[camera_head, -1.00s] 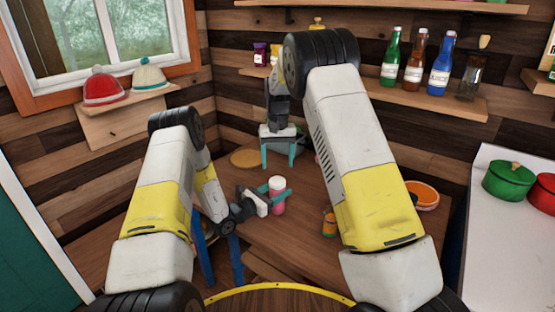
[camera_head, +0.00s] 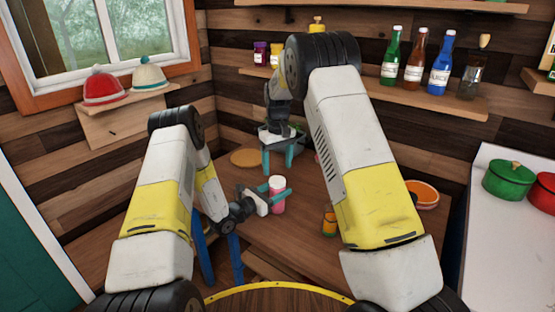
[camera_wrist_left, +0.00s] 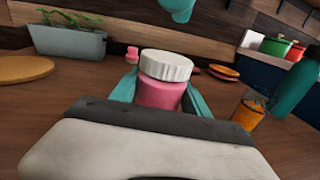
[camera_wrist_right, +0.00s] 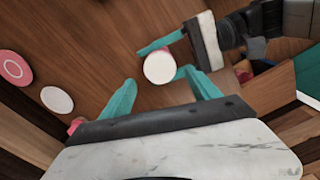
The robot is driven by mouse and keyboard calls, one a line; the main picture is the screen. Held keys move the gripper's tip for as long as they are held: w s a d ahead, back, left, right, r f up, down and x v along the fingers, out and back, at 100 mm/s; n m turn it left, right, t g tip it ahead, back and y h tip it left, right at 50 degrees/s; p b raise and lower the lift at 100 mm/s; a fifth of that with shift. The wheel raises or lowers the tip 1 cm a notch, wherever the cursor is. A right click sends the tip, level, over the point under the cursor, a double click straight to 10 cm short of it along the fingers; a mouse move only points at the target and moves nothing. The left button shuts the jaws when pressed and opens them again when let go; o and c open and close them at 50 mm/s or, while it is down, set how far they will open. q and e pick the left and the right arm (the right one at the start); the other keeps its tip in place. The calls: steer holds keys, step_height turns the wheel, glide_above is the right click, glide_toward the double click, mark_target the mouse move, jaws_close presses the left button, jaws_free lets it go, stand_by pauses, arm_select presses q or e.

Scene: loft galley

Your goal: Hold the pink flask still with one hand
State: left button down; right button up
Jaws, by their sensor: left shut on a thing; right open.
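The pink flask (camera_head: 278,206) with a white ribbed cap stands upright on the wooden table. My left gripper (camera_head: 277,193) is shut on it from the left, with teal fingers on both sides. In the left wrist view the flask (camera_wrist_left: 158,94) sits between these fingers. In the right wrist view its white cap (camera_wrist_right: 158,67) shows from above and hides most of its body. My right gripper (camera_head: 278,158) is open and empty, fingers pointing down, behind the flask in the head view. In its own view its two fingertips lie apart on the near side of the cap, not closed on it.
A planter (camera_wrist_left: 70,43) with green leaves and a round wooden board (camera_wrist_left: 22,69) are toward the back of the table. An orange jar (camera_head: 329,222) stands right of the flask, partly behind my right arm. An orange-topped dish (camera_head: 424,194) is at the right edge.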

mark_target(277, 180)
steer(key=shift+f, duration=2.8)
steer(key=shift+c, duration=0.2)
steer(key=c, duration=1.4)
steer(key=o, duration=1.6)
steer(key=shift+r, duration=0.1)
step_height(277, 180, up, 12)
